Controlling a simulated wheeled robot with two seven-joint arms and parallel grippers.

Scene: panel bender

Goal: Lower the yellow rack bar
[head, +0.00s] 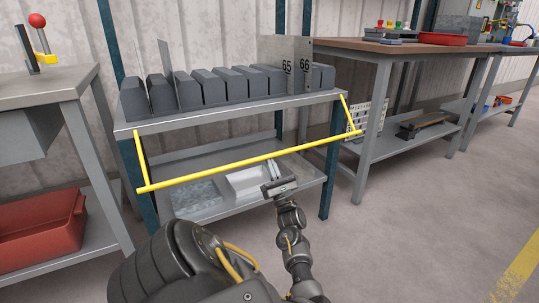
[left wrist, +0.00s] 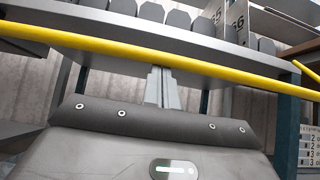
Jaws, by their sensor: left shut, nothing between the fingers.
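The yellow rack bar (head: 220,171) runs across the front of a grey rack, below the front edge of its upper shelf. Two short yellow side arms join its ends to the rack. It also crosses the left wrist view (left wrist: 100,46). My left gripper (head: 274,166) is shut and empty. Its fingertips show just below the middle of the bar in the head view. In the left wrist view the shut fingers (left wrist: 160,72) point up toward the bar's lower edge; I cannot tell if they touch it. My right gripper is not in view.
Dark grey blocks (head: 188,90) and plates marked 65 and 66 stand on the upper shelf (head: 225,108). A light tray (head: 248,182) lies on the lower shelf. Workbenches stand left and right, with a red bin (head: 40,230) at left. The floor at right is clear.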

